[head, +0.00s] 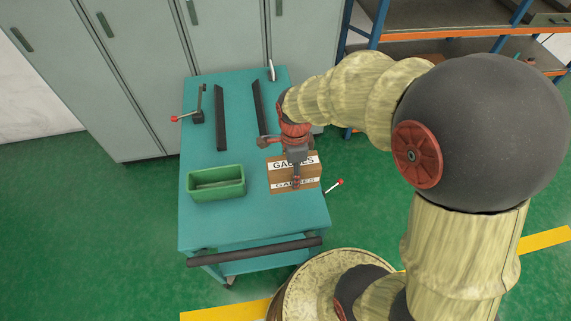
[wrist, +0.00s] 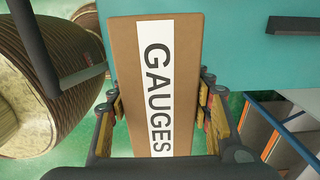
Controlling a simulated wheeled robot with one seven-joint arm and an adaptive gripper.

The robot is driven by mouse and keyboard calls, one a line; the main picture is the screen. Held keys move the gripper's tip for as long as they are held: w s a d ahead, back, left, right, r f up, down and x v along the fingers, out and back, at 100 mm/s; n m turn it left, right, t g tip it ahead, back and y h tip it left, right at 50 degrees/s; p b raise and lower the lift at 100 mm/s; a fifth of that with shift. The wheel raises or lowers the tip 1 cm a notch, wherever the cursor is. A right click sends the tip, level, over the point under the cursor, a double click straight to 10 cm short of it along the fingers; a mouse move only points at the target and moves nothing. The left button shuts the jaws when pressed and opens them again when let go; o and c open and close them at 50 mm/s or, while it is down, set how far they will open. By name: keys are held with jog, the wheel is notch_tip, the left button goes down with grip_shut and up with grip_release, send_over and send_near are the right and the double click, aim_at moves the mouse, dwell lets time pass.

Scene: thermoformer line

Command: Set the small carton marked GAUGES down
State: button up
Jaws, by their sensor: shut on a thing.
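The small carton marked GAUGES (head: 308,171) is a brown box with a white label across its top and another on its front side. In the head view it is at the right side of the teal cart (head: 220,222), over the cart top. My gripper (head: 296,173) is above the carton with its fingers down around it. In the wrist view the carton (wrist: 185,60) fills the middle, between the two fingers (wrist: 160,110), which are shut on it. I cannot tell whether its underside touches the cart top.
A green open bin (head: 216,183) stands left of the carton. Two dark bars (head: 220,118) and a red-knobbed lever (head: 195,112) are farther back. Another red-knobbed lever (head: 335,187) is just right of the carton. Grey lockers (head: 130,60) and an orange-and-blue rack (head: 440,36) stand behind.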

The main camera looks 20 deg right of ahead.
jog(key=s+r+p, duration=0.1)
jog(key=s+r, duration=0.2)
jog(key=s, duration=0.4)
jog(key=shift+d, duration=0.45)
